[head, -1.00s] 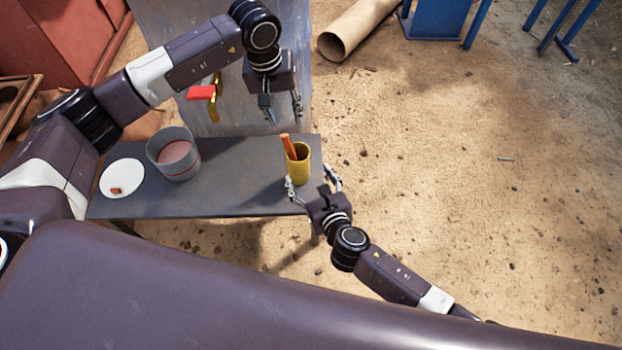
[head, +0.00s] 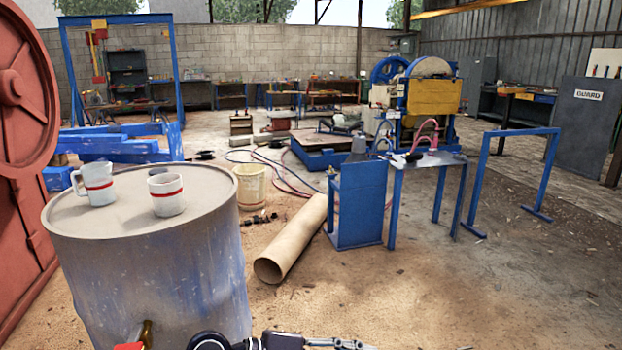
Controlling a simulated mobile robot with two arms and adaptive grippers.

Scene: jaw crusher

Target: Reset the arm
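Part of one of my arms shows at the bottom edge, most likely the left. Its gripper (head: 340,343) points right in front of the drum and is cut off by the frame, so I cannot tell if it is open or shut. My other gripper is out of view. The large grey-blue drum (head: 150,270) stands at the left, with a brass tap (head: 146,333) and a red piece (head: 129,346) low on its front.
Two white mugs with red bands, a left one (head: 98,184) and a right one (head: 166,194), stand on the drum. A cardboard tube (head: 292,240), a bucket (head: 251,187) and a blue stand (head: 357,205) are beyond. Sandy floor at right is open.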

